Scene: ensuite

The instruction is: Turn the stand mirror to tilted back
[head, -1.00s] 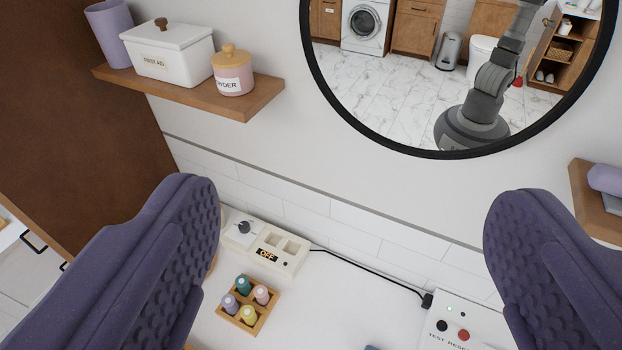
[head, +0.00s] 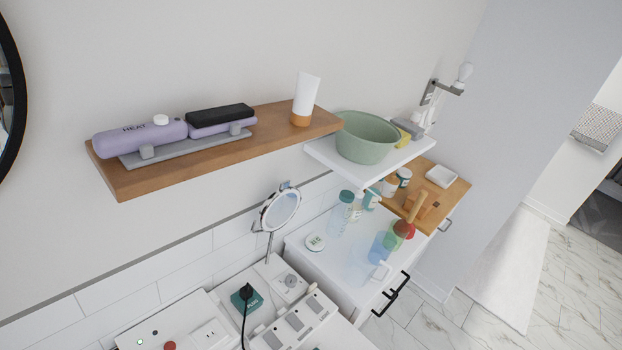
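The stand mirror (head: 281,209) is a small round mirror with a silver rim on a thin stem. My gripper does not show in this view, so nothing is seen touching the mirror.
A wooden shelf (head: 262,134) with a purple heat tool (head: 140,138) and a white tube (head: 306,95) hangs above. A green basin (head: 367,140) sits on a white shelf at right. A teal plug block (head: 246,299) and sockets crowd the counter before the mirror. Bottles stand right.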

